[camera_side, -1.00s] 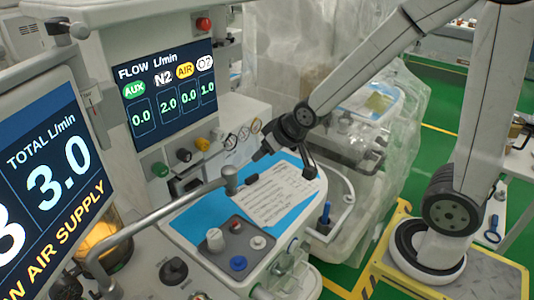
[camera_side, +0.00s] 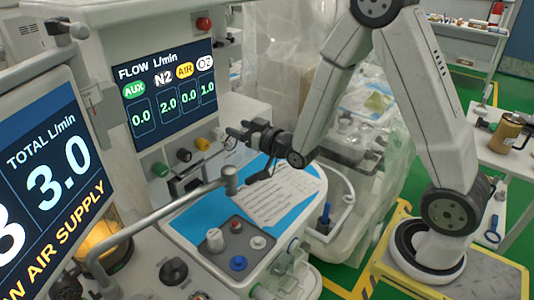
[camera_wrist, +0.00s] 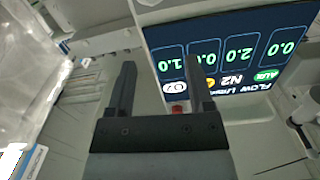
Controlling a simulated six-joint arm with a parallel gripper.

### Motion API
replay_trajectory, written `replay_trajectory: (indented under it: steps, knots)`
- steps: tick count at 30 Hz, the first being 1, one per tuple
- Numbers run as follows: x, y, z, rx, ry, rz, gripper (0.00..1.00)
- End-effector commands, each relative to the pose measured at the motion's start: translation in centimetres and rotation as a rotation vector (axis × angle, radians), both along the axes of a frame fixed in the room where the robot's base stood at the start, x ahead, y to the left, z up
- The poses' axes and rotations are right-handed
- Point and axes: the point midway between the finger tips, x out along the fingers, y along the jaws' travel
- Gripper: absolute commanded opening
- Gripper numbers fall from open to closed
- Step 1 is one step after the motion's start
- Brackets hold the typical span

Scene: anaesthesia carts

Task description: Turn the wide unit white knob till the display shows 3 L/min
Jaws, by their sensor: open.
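The wide unit's flow display (camera_side: 168,95) reads AUX 0.0, N2 2.0, AIR 0.0 and O2 1.0. It appears upside down in the wrist view (camera_wrist: 232,58). Below it is a row of knobs: green (camera_side: 160,169), dark (camera_side: 184,155), yellow (camera_side: 202,144) and, at the right end, a pale one that looks like the white knob (camera_side: 217,134). My gripper (camera_side: 229,139) points left just right of this row, open. In the wrist view its two fingers (camera_wrist: 158,66) are apart with nothing held. I cannot make out the white knob there.
A second screen (camera_side: 50,180) at left reads total 3.0 L/min. A metal rail (camera_side: 160,212) crosses in front of the unit. Papers (camera_side: 275,195) lie on a blue sheet on the worktop. Another white knob (camera_side: 215,239) stands on a grey panel in front.

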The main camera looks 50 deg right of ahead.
Motion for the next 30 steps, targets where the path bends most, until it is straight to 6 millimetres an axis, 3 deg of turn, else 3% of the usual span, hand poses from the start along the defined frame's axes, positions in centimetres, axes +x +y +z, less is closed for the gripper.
replay_trajectory:
  steps: [4, 10, 22, 30]
  knots:
    - [0.0, 0.0, -2.6, 0.003, -0.013, 0.001, 0.67]
    - [0.0, 0.0, -4.6, 0.003, -0.017, 0.001, 0.67]
    - [0.3, 0.0, -4.9, 0.002, -0.020, 0.001, 0.67]
    - [2.2, 0.0, -4.9, 0.002, -0.019, 0.001, 0.67]
